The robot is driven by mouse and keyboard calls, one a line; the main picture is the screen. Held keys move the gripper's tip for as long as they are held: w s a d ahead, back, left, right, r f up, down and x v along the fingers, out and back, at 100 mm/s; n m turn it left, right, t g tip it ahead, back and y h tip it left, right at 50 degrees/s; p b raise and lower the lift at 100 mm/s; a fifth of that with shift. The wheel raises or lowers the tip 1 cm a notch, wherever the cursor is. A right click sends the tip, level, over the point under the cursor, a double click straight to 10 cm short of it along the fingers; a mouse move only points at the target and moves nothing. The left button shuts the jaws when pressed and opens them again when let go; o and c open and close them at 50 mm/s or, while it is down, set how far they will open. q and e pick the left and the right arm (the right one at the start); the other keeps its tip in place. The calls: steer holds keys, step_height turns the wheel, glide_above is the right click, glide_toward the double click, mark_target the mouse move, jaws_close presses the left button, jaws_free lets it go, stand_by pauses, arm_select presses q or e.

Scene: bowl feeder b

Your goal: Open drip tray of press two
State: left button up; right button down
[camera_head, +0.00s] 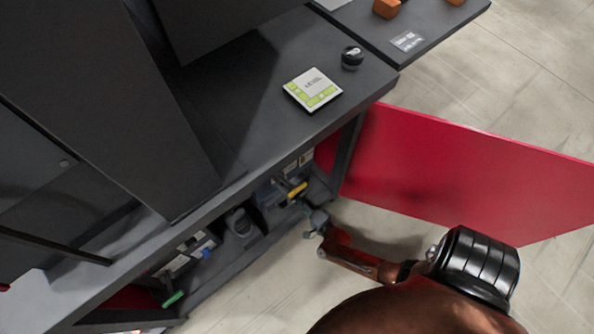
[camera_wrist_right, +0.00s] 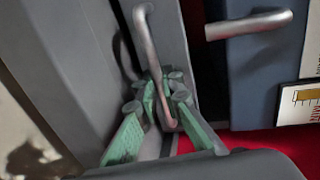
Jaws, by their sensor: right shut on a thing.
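My right gripper (camera_wrist_right: 165,112) has its green-padded fingers closed around a grey bar handle (camera_wrist_right: 147,40) in the right wrist view. The handle stands on a grey front panel (camera_wrist_right: 75,65), which may be the drip tray; I cannot tell for sure. In the head view my right gripper (camera_head: 314,222) is small, low at the open side of the dark cabinet, and its hold is hard to see there. My left gripper does not show.
A red door panel (camera_head: 460,165) stands open right of the cabinet. A second bar handle (camera_wrist_right: 250,25) sits on a blue-grey front (camera_wrist_right: 262,85). The dark benchtop (camera_head: 245,125) carries a green-white pad (camera_head: 312,89) and a small black round object (camera_head: 352,57). Pale floor is open at right.

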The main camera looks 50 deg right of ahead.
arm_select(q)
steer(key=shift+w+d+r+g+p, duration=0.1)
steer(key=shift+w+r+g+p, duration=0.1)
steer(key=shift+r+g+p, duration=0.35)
arm_select(e)
steer(key=f+v, duration=0.2)
steer(key=v, duration=0.9)
steer(key=shift+s, duration=0.35)
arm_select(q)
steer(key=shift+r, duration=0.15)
arm_select(e)
steer(key=shift+f, duration=0.1)
steer(key=c, duration=2.1)
jaws_free()
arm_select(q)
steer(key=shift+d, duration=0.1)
arm_select(e)
steer(key=v, duration=1.2)
